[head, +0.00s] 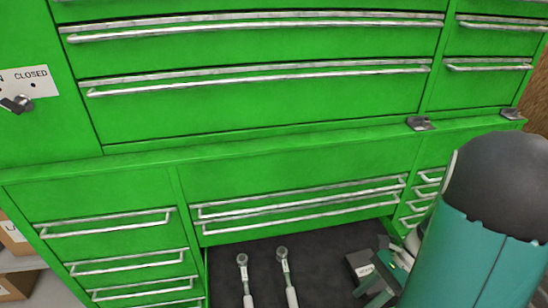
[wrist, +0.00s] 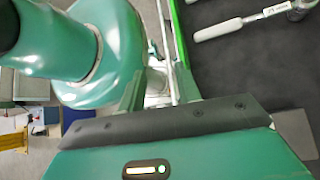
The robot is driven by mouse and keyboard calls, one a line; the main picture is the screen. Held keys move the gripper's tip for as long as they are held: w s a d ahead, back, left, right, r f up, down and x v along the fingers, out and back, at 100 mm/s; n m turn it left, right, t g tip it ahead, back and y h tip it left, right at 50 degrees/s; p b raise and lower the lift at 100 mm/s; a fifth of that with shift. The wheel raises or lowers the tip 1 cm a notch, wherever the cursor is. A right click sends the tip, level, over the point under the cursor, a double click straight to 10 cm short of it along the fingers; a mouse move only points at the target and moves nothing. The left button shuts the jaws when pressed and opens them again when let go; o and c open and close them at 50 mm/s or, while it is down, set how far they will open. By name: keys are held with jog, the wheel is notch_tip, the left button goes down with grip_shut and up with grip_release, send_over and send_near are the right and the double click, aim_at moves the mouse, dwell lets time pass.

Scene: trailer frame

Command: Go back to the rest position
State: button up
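My gripper (wrist: 158,84) shows in the wrist view with its two green fingers apart and a gap between them. The silver handle and front edge of the open drawer (wrist: 172,40) run up from this gap. I cannot tell whether a finger touches the handle. In the head view my gripper (head: 378,272) is at the right side of the open drawer (head: 325,262), partly hidden by my teal arm. Its fingertips cannot be made out there.
A green tool cabinet (head: 270,170) with silver-handled drawers fills the head view. Two ratchet-like tools (head: 243,275) (head: 286,270) lie on the drawer's dark liner; one light handle (wrist: 218,30) shows in the wrist view. Boxes (head: 14,285) stand at lower left.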

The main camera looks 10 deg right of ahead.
jog(key=w+a+r+n+t+h, duration=0.1)
jog(key=a+r+n+t+h, duration=0.2)
jog(key=a+r+n, duration=0.4)
jog(key=w+a+r+n+t+h, duration=0.1)
jog(key=a+r+n+t+h, duration=0.3)
jog(key=r+n, duration=0.8)
jog(key=a+h, duration=0.2)
jog(key=a, duration=0.1)
jog(key=shift+w+a+r, duration=0.15)
jog(key=shift+w+a, duration=0.15)
jog(key=shift+w, duration=0.1)
jog(key=shift+s, duration=0.1)
